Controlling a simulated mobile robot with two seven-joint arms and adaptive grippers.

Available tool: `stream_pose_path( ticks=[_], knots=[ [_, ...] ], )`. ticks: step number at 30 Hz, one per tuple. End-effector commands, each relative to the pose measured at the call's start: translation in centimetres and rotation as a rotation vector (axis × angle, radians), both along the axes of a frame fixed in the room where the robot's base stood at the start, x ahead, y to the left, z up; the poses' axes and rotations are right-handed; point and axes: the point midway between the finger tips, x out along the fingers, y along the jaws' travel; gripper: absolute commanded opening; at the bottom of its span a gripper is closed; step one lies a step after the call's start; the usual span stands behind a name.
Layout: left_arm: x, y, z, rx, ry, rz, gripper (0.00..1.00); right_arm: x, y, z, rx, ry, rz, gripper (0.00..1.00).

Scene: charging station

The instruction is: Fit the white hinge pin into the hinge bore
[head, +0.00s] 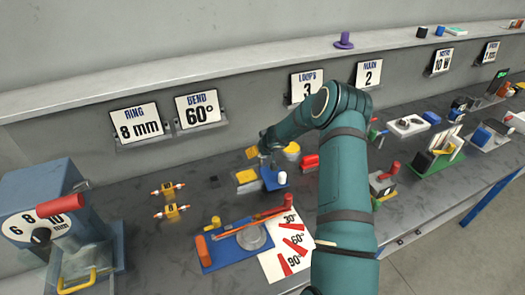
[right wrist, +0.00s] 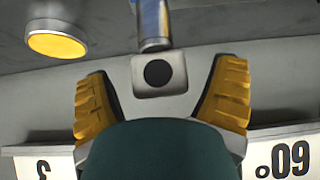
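A small white piece (head: 282,178), which may be the white hinge pin, shows at the right edge of a blue fixture (head: 271,182) in the head view. My right gripper (head: 264,156) is just behind and above this fixture. In the right wrist view the right gripper (right wrist: 160,85) has its yellow-padded fingers wide apart. A pale square block (right wrist: 158,75) with a dark round spot, on a blue shaft, shows between them with gaps on both sides. I cannot tell whether the spot is the hinge bore. My left gripper is out of view.
A yellow-topped cylinder (head: 292,149) stands behind the fixture; its top shows in the right wrist view (right wrist: 57,45). A red block (head: 310,162) is to the right. A blue bending jig (head: 225,258) lies in front. Bare table (head: 150,245) is at front left.

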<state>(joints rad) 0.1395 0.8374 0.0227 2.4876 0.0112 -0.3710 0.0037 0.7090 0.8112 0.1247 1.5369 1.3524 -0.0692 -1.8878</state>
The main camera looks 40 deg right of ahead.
Motion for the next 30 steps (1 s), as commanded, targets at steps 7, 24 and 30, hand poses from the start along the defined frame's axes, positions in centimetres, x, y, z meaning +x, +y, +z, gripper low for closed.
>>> stream_pose_path(
  ticks=[7, 24, 30],
  knots=[
    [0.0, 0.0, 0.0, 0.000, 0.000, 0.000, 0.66, -0.1, 0.0, 0.1, 0.000, 0.000, 0.000, 0.85],
    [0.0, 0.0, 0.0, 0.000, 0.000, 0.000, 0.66, -5.1, 1.4, 7.1, -0.003, -0.001, 0.002, 0.85],
    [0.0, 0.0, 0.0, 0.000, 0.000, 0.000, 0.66, -6.5, 1.9, 8.9, -0.001, -0.001, 0.001, 0.85]
  ],
)
